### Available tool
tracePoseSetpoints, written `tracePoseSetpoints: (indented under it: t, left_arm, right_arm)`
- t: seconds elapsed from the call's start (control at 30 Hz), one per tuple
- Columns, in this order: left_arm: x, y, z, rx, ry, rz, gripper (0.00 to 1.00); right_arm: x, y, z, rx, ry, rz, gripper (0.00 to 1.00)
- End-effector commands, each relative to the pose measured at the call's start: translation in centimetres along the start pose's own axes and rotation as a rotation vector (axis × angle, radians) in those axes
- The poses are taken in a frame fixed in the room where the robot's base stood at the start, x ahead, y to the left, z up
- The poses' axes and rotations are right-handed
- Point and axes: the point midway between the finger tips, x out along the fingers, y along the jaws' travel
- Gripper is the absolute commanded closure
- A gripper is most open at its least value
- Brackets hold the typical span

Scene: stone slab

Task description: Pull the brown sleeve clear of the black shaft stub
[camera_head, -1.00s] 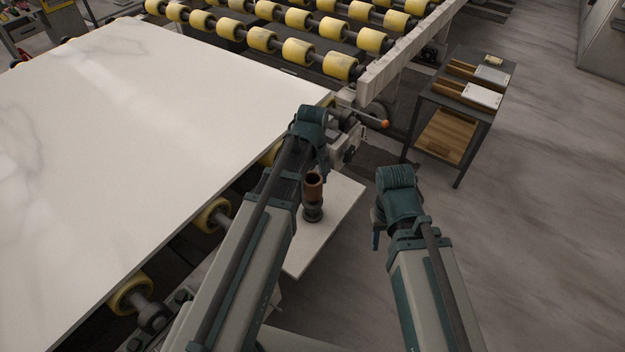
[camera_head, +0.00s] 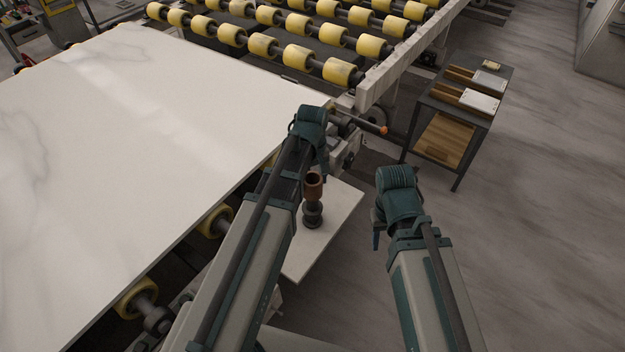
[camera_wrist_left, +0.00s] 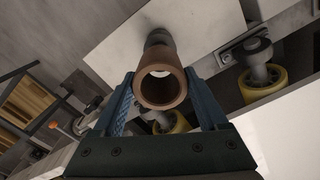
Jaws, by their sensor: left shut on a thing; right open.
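The brown sleeve (camera_head: 314,184) is a short upright tube with an open top. In the left wrist view the sleeve (camera_wrist_left: 160,93) sits between both fingers, its bore facing the camera. My left gripper (camera_wrist_left: 162,98) is shut on it. The black shaft stub (camera_head: 312,215) stands below the sleeve on a pale board. In the left wrist view the stub (camera_wrist_left: 157,40) shows beyond the sleeve. A pale patch shows through the bore. I cannot tell whether the sleeve's lower end still surrounds the stub's top. My right gripper (camera_head: 376,238) is open and empty, off to the right.
The pale board (camera_head: 342,205) lies under the stub. A large white slab (camera_head: 150,130) on yellow rollers (camera_head: 217,221) fills the left. An orange-tipped rod (camera_head: 372,127) juts out beyond my left wrist. A dark side table (camera_head: 445,95) stands at the back right.

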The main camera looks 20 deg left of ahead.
Motion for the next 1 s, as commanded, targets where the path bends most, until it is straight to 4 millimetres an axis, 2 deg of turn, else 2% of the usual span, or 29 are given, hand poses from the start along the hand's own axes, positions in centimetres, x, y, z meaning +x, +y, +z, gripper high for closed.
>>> tracePoseSetpoints:
  t: [0.43, 1.0]
  left_arm:
    - [-0.5, 0.0, 0.0, 0.0, 0.0, 0.0, 0.85]
    - [-4.8, 0.0, 0.0, 0.0, 0.0, 0.0, 0.85]
  right_arm:
    - [-0.5, 0.1, 0.0, 0.0, 0.0, 0.0, 0.5]
    - [-4.8, 0.5, 0.3, 0.0, 0.0, 0.0, 0.5]
